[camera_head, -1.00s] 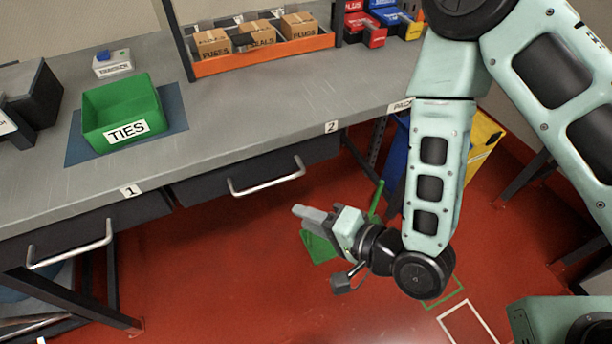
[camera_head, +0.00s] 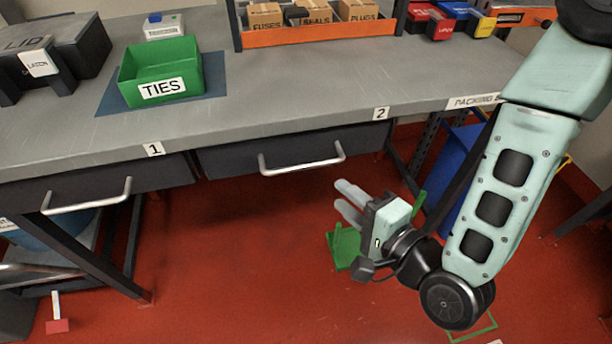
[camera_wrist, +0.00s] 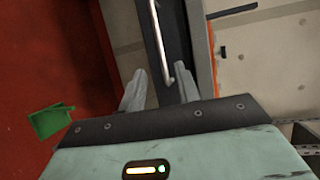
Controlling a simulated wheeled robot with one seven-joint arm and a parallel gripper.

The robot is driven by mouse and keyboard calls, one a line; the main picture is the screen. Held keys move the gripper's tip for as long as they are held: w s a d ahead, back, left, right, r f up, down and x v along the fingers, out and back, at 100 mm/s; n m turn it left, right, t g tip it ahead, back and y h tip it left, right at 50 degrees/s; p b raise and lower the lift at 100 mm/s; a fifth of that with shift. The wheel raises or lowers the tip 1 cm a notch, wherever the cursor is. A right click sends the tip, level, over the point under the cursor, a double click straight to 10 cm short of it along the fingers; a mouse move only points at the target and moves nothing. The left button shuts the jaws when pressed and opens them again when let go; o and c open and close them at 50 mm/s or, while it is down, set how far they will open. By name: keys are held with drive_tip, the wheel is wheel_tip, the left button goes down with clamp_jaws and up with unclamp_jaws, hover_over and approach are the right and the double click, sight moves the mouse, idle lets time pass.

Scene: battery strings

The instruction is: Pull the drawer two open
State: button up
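Drawer two (camera_head: 228,158) is a dark drawer under the workbench, below the label "2" (camera_head: 380,114). It looks shut. Its silver bar handle (camera_head: 300,167) runs along the front. My gripper (camera_head: 337,194) is below the handle's right end, apart from it, with its fingers spread and nothing between them. In the wrist view, my open fingers (camera_wrist: 161,74) point toward the handle (camera_wrist: 159,36), which lies in the gap between them in the picture. The dark drawer front (camera_wrist: 178,30) is behind it.
Drawer one (camera_head: 150,179) with its handle (camera_head: 88,205) is to the left, below label "1". A green TIES bin (camera_head: 188,66) and an orange-edged rack (camera_head: 320,30) stand on the bench. A blue bin (camera_head: 462,165) is at right. The red floor before the drawers is largely clear.

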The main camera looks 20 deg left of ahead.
sight(305, 165)
drive_tip(key=b+x, duration=0.1)
drive_tip(key=x, duration=1.1)
drive_tip(key=shift+a+f, duration=0.1)
drive_tip(key=shift+a, duration=0.1)
clamp_jaws()
